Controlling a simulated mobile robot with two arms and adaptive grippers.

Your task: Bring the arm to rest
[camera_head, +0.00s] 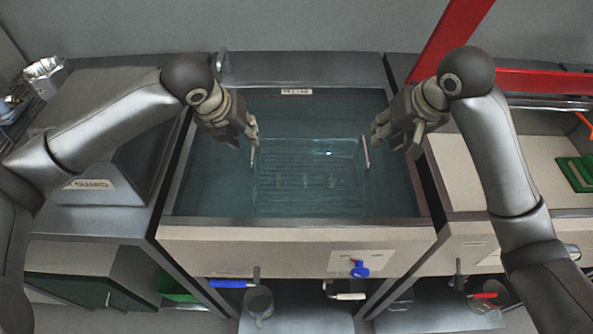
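My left gripper (245,139) hangs over the left part of a water-filled tank (300,232). Its fingers look spread and I see nothing between them. My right gripper (393,142) hangs over the right part of the tank, also with its fingers apart and empty. A clear wire-like basket (305,190) sits in the water between them. Its left upright handle (254,160) is just below my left fingertips, and its right handle (366,153) is just beside my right fingertips. Any contact with the handles is hard to judge.
A grey guarded box (95,190) stands left of the tank. To the right is a light tray (490,170) with a green part (577,173). A red frame (540,82) rises behind it.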

